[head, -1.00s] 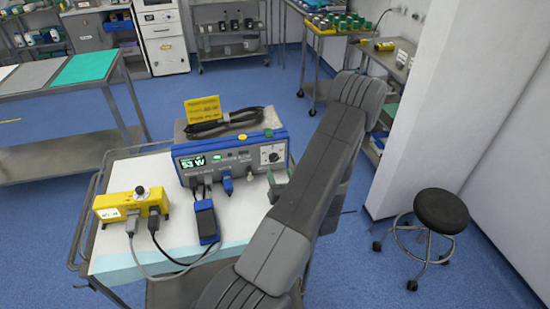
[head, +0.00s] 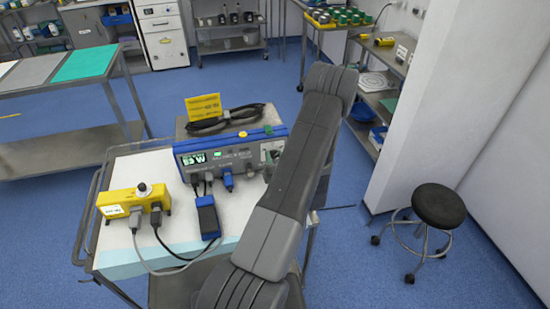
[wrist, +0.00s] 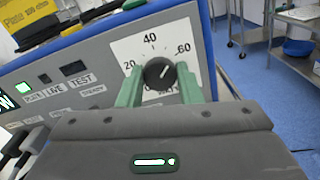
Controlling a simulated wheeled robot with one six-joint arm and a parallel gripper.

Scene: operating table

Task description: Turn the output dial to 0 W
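The output dial (wrist: 159,73) is a round black knob on a white scale plate on the front of the blue-edged generator (head: 235,138). In the wrist view its white mark points up and right, toward the side of the 60. My gripper (wrist: 161,74) has its green fingers on both sides of the knob, very close to it. They look open, with at most a sliver of gap. In the head view my arm covers part of the dial plate (head: 272,149). The green display (head: 195,160) shows a W reading; its digits are blurred.
A yellow box (head: 133,202) and a blue device (head: 207,217) with cables sit on the white-topped cart (head: 180,240). A stool (head: 439,206) stands at right.

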